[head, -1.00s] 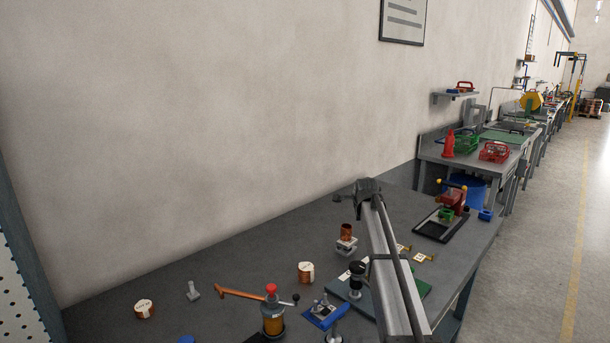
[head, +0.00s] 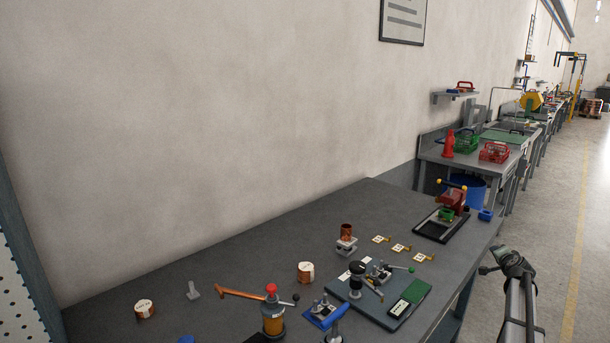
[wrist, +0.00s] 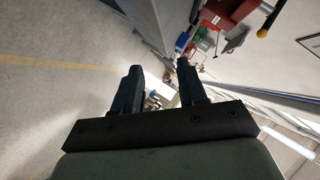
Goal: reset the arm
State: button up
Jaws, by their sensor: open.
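My arm shows at the lower right of the head view, out past the right edge of the workbench (head: 235,240) and over the aisle floor. My gripper (head: 490,269) is at its upper end, seen small and from the side. In the wrist view my gripper (wrist: 158,78) has its two dark fingers apart with nothing between them. Beyond the fingers are blurred far things of the hall. Nothing touches the fingers.
The bench holds copper coils (head: 145,308), an orange-handled tool (head: 272,312), a green-grey fixture board (head: 375,300), small brass-coloured plates (head: 401,248) and a red press (head: 452,196). The aisle floor (head: 570,260) around my arm is clear. A second bench (head: 470,157) stands farther back.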

jog(key=s+d+f+h, duration=0.2)
jog(key=s+d+f, duration=0.2)
jog(key=s+d, duration=0.4)
jog(key=s+a+f, duration=0.2)
jog(key=s+f, duration=0.1)
jog(key=f, duration=0.4)
jog(key=s+a+f+n+g+y, duration=0.2)
jog(key=s+a+f, duration=0.1)
jog(key=a+f, duration=0.65)
jog(key=s+a+f+n+g+y, duration=0.25)
jog(key=a+f, duration=0.45)
jog(key=a, duration=0.6)
jog(key=s+a+f+n+g+y, duration=0.2)
jog(key=s+a+f+y, duration=0.15)
jog(key=a+f, duration=0.6)
jog(key=s+a+f+n+g, duration=0.2)
jog(key=s+a+f+g, duration=0.15)
jog(key=s+a, duration=0.7)
jog(key=s+a+f+n+g, duration=0.25)
jog(key=s+a+f, duration=0.25)
jog(key=s+a, duration=0.55)
jog(key=s+a+n+g, duration=0.1)
jog(key=s+a+g, duration=0.1)
jog(key=s, duration=0.9)
jog(key=s+a+n+g+h, duration=0.1)
jog(key=s+g, duration=0.4)
jog(key=s, duration=0.7)
jog(key=shift+a+f+n+h, duration=0.25)
jog(key=shift+a+n, duration=0.35)
jog(key=shift+a, duration=0.65)
